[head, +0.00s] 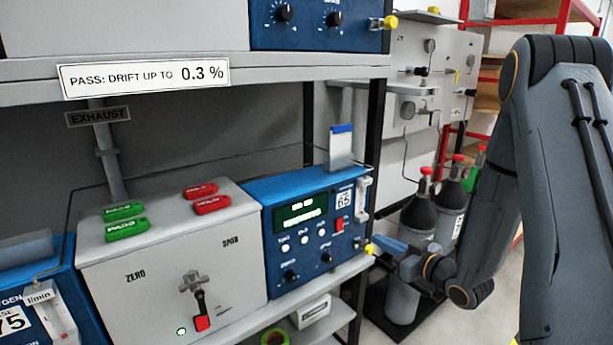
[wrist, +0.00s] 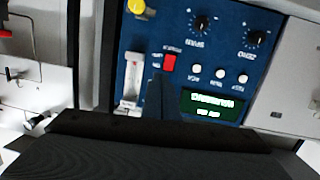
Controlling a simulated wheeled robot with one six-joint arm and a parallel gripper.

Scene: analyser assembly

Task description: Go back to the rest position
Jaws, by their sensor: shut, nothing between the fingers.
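My gripper (head: 380,241) is at the right of the head view, in front of the right end of the blue analyser (head: 300,228). It is shut and empty. My dark arm rises from it at the right edge. The analyser has a lit green display, knobs and a red switch. In the wrist view, the analyser's panel (wrist: 215,62) appears upside down beyond my gripper (wrist: 163,90). The dark fingers cover part of the panel near the display. I cannot tell whether they touch it.
A grey ZERO/SPAN box (head: 165,265) with two green and two red tags on top stands left of the analyser. A shelf (head: 290,68) with a drift sign (head: 145,77) is above. Gas cylinders (head: 418,220) stand behind my gripper. A dark shelf post (head: 371,130) is close by.

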